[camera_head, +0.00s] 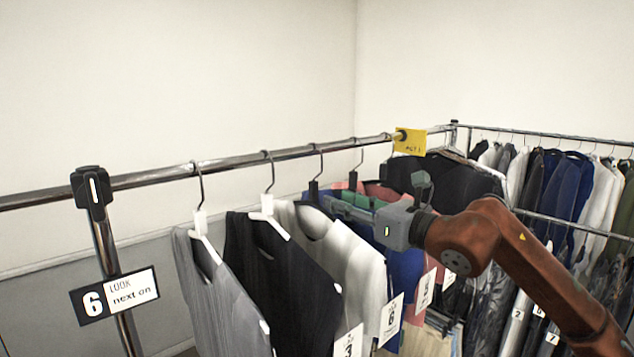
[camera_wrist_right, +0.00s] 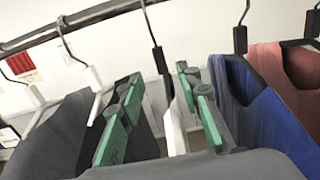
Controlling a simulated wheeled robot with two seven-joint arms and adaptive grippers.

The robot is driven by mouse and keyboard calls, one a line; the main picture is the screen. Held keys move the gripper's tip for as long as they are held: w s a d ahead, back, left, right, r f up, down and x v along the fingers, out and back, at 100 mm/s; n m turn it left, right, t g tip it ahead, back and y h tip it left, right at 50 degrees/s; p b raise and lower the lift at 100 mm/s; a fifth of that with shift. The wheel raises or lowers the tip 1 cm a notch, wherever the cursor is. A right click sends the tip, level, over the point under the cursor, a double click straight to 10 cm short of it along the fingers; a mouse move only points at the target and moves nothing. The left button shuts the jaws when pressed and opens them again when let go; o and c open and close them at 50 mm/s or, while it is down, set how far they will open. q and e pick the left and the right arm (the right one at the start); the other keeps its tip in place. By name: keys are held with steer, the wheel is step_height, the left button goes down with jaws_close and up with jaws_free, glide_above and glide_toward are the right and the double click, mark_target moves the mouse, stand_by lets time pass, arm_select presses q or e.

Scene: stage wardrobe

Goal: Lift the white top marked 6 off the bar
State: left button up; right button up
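The white top (camera_head: 345,250) hangs from the bar (camera_head: 240,162) on a dark hanger, between a black top and a blue one. A white tag (camera_head: 391,320) at its lower edge appears to read 6. My right gripper (camera_head: 345,207) is at the top's shoulder, just below the bar. In the right wrist view, the green fingers of my right gripper (camera_wrist_right: 163,125) are spread apart. The black hanger neck (camera_wrist_right: 160,60) and a narrow white part of the top (camera_wrist_right: 175,132) show between them, with gaps on both sides. My left gripper is out of view.
The black top (camera_head: 275,275) and a grey top (camera_head: 215,300) hang close on the left. A blue top (camera_wrist_right: 265,110) hangs on the right. A post holds a sign (camera_head: 115,296) reading "6 LOOK next on". Another full rack (camera_head: 560,185) stands behind at right.

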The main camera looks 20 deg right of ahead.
mark_target(316, 190)
steer(key=p+x, duration=0.1)
steer(key=x, duration=0.2)
steer(key=shift+w+a+p, duration=0.1)
steer(key=shift+w+p, duration=0.2)
steer(key=shift+w, duration=0.05)
steer(key=shift+w+a+p, duration=0.3)
steer(key=shift+w, duration=0.4)
steer(key=x, duration=0.2)
steer(key=shift+w+a+f+p, duration=0.1)
steer(key=shift+w+p, duration=0.2)
steer(key=shift+w, duration=0.05)
steer(key=shift+w+a, duration=0.2)
steer(key=shift+w, duration=0.3)
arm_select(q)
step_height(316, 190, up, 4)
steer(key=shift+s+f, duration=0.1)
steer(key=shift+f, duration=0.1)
arm_select(e)
steer(key=shift+w, duration=0.2)
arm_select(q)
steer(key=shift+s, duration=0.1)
arm_select(e)
jaws_close()
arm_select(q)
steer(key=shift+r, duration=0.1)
arm_select(e)
steer(key=shift+r, duration=0.2)
